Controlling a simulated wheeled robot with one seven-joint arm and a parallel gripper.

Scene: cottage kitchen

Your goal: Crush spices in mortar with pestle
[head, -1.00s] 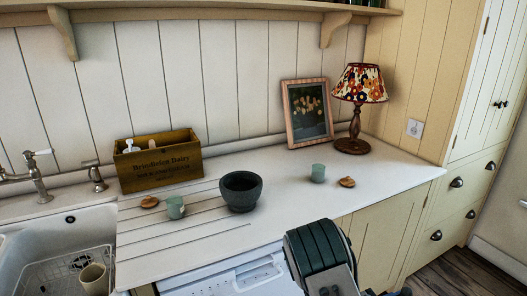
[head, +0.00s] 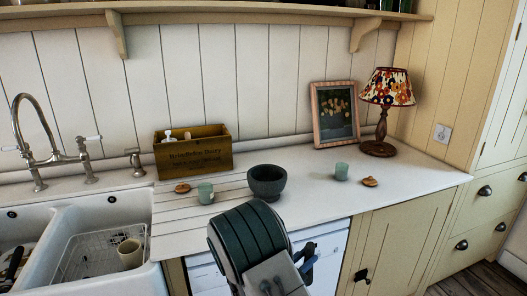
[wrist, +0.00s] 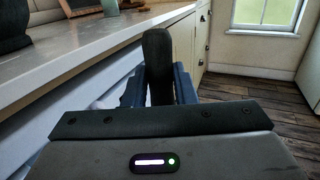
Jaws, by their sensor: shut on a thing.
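A dark stone mortar (head: 267,186) stands upright on the white counter; its inside cannot be made out. A pale green jar (head: 205,194) stands to its left and another (head: 341,171) to its right, each near a round wooden lid (head: 182,188) (head: 369,181) lying on the counter. Their contents are hidden. In the wrist view, my gripper (wrist: 158,88) is shut on the dark pestle (wrist: 158,50), its blue fingers on both sides of it. The pestle points away from the palm, beside the counter front and apart from the mortar. The mortar's side shows at the wrist view's upper left (wrist: 13,28).
A wooden box (head: 193,152) with bottles stands behind the left jar. A picture frame (head: 335,114) and a lamp (head: 380,105) stand at the back right. A double sink (head: 85,215) with tap lies left. The counter's front edge lies between my arm and the mortar.

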